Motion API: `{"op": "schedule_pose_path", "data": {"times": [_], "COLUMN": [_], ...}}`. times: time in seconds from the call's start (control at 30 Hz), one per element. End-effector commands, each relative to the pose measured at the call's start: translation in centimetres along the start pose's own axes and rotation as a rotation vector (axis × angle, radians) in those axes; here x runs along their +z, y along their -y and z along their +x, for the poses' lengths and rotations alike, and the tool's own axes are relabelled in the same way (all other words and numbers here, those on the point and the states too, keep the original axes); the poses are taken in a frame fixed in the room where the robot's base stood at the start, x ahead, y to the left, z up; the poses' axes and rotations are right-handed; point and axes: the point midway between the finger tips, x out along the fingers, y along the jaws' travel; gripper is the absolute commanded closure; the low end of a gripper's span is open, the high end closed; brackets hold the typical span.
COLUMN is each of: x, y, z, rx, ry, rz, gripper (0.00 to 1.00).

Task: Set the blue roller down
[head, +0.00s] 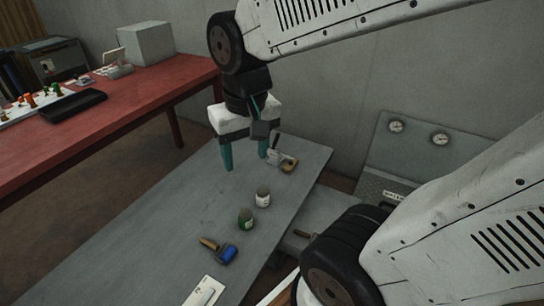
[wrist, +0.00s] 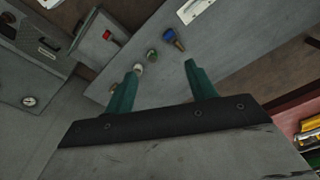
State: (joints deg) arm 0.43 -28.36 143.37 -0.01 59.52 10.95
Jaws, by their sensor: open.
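The blue roller (head: 230,254) lies on the grey table (head: 150,235), its brown handle pointing up and left. It also shows in the wrist view (wrist: 170,36), beyond the fingertips and apart from them. My gripper (head: 245,155) is open with its teal fingers pointing down over the far end of the table. Nothing shows between the fingers, and in the wrist view they stand wide apart (wrist: 162,70). The roller lies clear of my gripper, toward the near end of the table.
A green-labelled can (head: 246,220) and a pale-labelled can (head: 263,198) stand between gripper and roller. A pale tool with a wooden part (head: 284,160) lies beside the right finger. A white tray (head: 206,291) lies at the near end. The table's left part is bare.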

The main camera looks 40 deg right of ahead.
Motion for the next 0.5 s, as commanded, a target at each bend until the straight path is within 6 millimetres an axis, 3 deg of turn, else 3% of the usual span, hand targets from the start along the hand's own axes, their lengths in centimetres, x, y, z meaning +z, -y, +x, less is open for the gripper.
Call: {"op": "schedule_pose_path", "data": {"times": [0.1, 0.2, 0.33, 0.5], "x": [3.4, 5.3, 6.8, 7.1], "y": [-0.8, -1.2, -1.2, -1.3], "z": [-2.2, -3.1, -3.6, -3.7], "rx": [-0.001, 0.0, 0.0, 0.001], "ry": [-0.018, -0.02, -0.02, -0.018], "rz": [-0.093, -0.15, -0.19, -0.2], "gripper": [0.44, 0.44, 0.44, 0.44]}}
